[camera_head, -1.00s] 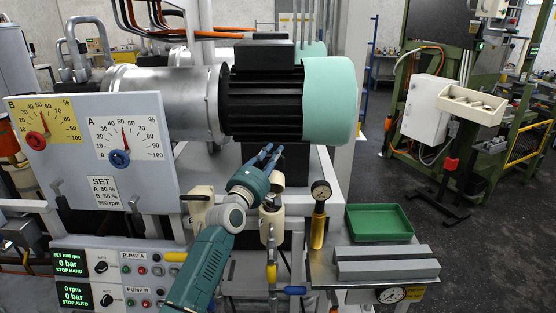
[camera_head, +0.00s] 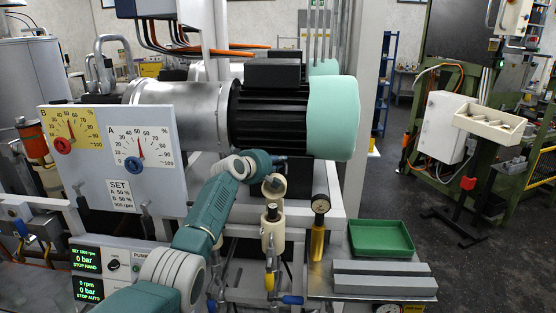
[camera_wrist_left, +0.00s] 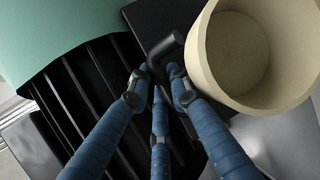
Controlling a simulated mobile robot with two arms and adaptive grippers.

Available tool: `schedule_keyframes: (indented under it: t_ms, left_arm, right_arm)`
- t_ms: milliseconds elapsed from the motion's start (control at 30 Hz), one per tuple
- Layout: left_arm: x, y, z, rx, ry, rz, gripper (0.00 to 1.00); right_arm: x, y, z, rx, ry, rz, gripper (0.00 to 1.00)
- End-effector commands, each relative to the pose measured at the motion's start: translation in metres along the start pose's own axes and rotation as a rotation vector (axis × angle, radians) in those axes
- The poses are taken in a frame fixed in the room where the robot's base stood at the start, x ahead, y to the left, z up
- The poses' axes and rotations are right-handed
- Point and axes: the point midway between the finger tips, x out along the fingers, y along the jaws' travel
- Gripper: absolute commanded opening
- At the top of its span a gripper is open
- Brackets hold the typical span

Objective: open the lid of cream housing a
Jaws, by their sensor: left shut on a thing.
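A cream housing (camera_head: 272,238) stands below the motor in the head view, with a dark part showing at its top. I take it to be housing a; I see no label. Its cream lid (camera_head: 273,188) is tilted up above it. In the left wrist view the hollow, round lid (camera_wrist_left: 285,70) is at upper right, with a black bent handle (camera_wrist_left: 166,48) beside it. My left gripper (camera_head: 277,160) is shut on the handle, its blue fingers around it in the wrist view (camera_wrist_left: 160,85). I cannot tell whether the lid still joins the housing. My right gripper is not in view.
The black motor (camera_head: 265,112) with its mint cover (camera_head: 333,118) is close behind the gripper. A green tray (camera_head: 381,250) and a grey block (camera_head: 385,283) are farther right. A dial panel (camera_head: 85,190) is left.

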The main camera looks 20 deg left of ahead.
Motion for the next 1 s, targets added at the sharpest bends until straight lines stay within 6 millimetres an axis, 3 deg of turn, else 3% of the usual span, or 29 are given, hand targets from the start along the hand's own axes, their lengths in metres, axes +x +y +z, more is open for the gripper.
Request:
schedule_keyframes:
  t_ms: [267, 1000]
  left_arm:
    - [0.007, -0.001, -0.004, -0.033, 0.003, -0.079, 0.00]
    - [0.012, -0.011, -0.005, -0.057, 0.004, -0.147, 0.00]
  right_arm:
    - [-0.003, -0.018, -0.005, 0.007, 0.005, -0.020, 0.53]
    - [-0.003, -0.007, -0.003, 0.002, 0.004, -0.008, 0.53]
